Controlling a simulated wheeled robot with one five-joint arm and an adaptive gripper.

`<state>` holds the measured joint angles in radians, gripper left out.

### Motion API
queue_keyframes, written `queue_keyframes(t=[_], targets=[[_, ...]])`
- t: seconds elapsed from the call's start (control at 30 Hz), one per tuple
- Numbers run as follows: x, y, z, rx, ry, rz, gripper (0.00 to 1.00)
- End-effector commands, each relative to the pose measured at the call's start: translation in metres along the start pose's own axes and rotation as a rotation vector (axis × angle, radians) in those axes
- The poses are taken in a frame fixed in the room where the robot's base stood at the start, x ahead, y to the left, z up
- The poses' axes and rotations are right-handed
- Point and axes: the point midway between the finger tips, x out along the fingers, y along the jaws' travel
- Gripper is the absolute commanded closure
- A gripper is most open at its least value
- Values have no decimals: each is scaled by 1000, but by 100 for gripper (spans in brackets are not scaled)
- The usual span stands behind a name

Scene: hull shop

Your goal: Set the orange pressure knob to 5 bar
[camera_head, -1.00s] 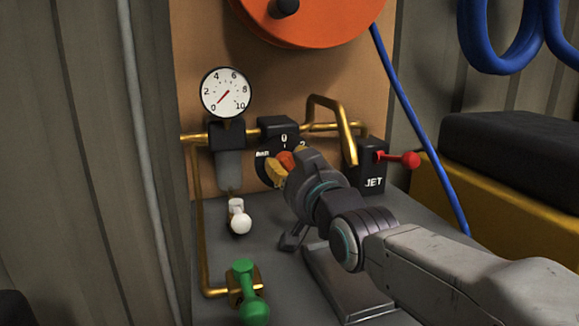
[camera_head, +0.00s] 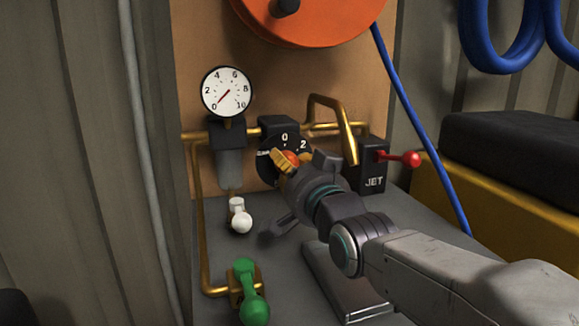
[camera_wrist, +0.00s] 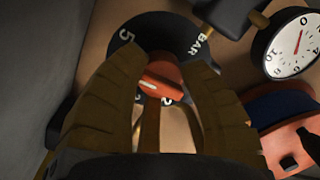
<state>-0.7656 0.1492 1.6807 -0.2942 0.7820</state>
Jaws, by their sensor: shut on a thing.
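The orange pressure knob (camera_head: 291,158) sits on a black dial (camera_head: 264,164) marked 0 and 2 in the head view. In the wrist view the knob (camera_wrist: 163,83) has a pale pointer line, and the dial (camera_wrist: 155,32) shows 5 and BAR. My gripper (camera_head: 288,162) is shut on the knob, with a finger on each side of it. The gripper hides part of the dial, and I cannot tell exactly which mark the pointer meets. The white pressure gauge (camera_head: 227,92) has its red needle near 0; it also shows in the wrist view (camera_wrist: 293,44).
A red-handled JET valve (camera_head: 404,158) is right of the dial. A white lever (camera_head: 239,217) and a green lever (camera_head: 250,290) stand at the lower left. Brass pipes (camera_head: 335,112) surround the dial, and an orange reel (camera_head: 305,22) is above.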

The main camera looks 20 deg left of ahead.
Motion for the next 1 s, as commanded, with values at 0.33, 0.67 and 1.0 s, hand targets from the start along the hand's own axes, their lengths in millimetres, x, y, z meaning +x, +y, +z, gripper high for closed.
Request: queue_keyframes(t=[0.33,0.67,1.0], targets=[[0,0,-4,184,15,-12,94],[0,0,-5,239,18,-14,94],[0,0,-5,240,20,-14,94]])
